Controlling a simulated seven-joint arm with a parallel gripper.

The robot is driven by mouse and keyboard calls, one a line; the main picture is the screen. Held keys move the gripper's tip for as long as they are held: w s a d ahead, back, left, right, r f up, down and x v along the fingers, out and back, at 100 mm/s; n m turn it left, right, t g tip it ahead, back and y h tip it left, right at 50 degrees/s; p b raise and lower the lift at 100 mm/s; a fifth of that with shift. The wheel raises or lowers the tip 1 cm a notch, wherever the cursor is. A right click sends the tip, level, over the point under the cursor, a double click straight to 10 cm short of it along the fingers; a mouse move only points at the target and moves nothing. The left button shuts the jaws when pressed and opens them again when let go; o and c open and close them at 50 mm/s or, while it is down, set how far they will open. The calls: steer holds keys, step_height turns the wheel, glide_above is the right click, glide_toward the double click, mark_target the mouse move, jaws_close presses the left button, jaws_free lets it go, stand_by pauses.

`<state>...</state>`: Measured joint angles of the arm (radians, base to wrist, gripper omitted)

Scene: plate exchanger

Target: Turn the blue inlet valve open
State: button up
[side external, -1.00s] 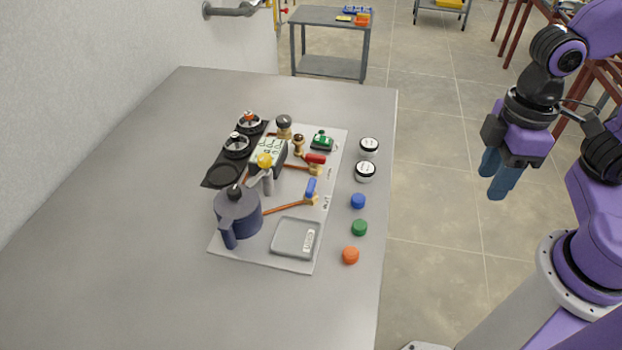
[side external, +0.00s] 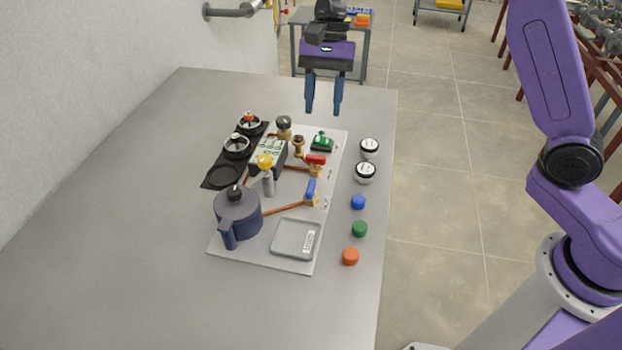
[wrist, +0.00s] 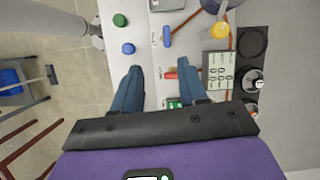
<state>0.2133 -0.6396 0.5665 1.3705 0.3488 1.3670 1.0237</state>
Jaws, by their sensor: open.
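The blue inlet valve (side external: 311,190) is a blue lever handle on a brass body, joined to a copper pipe on the white board. It also shows in the wrist view (wrist: 167,37), above and between my fingertips. A red-handled valve (side external: 315,160) sits behind it on the same board and shows partly in the wrist view (wrist: 172,76). My gripper (side external: 323,108) is open and empty, pointing down above the far part of the table, apart from both valves. In the wrist view its two blue fingers (wrist: 166,72) reach up over the board.
Blue (side external: 358,202), green (side external: 359,228) and orange (side external: 350,256) caps lie on the right. The left of the table (side external: 110,220) is clear.

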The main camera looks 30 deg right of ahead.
steer(key=w+m, duration=0.1)
steer(key=w, duration=0.1)
glide_toward(310, 187)
steer(key=x, duration=0.8)
steer(key=shift+s+f, duration=0.1)
steer(key=shift+f, duration=0.15)
jaws_close()
